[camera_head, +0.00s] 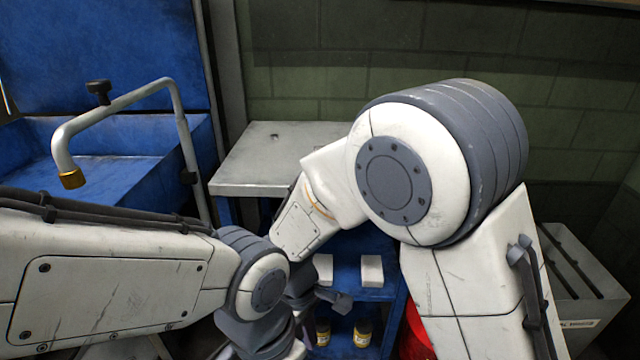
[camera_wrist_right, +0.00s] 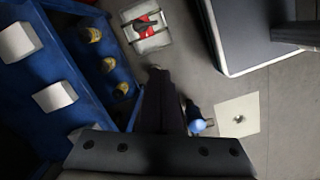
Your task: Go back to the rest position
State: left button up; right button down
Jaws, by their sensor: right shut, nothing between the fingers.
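My right arm comes in from the right in the head view and bends down to the left. My right gripper (camera_head: 338,298) is a small dark shape in front of the blue shelf, partly hidden by my arms. In the right wrist view its dark fingers (camera_wrist_right: 156,80) are together with nothing between them, pointing over the floor beside the shelf. My left arm reaches in from the left with its joint low in the middle of the head view. I do not see the left gripper.
The blue shelf (camera_head: 343,245) holds white blocks (camera_head: 372,270) and yellow-labelled bottles (camera_head: 363,332). A grey-topped table (camera_head: 262,150) stands behind. A blue machine with a bent pipe (camera_head: 120,103) is at left. A grey bin (camera_head: 575,275) stands at right.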

jog(key=s+d+r+m+y+p, duration=0.1)
jog(key=s+d+r+m+y, duration=0.35)
jog(key=s+r, duration=0.85)
notch_tip(320, 180, up, 26)
jog(key=d+h+p, duration=0.2)
jog(key=p, duration=2.4)
jog(key=shift+s+d+p, duration=0.15)
jog(key=shift+s+p, duration=0.1)
jog(key=shift+p, duration=0.1)
jog(key=c, duration=1.4)
grip_release()
jog(key=shift+r+m, duration=0.15)
jog(key=shift+m, duration=0.1)
jog(key=o, duration=0.5)
jog(key=shift+p, duration=0.3)
jog(key=shift+o, duration=0.3)
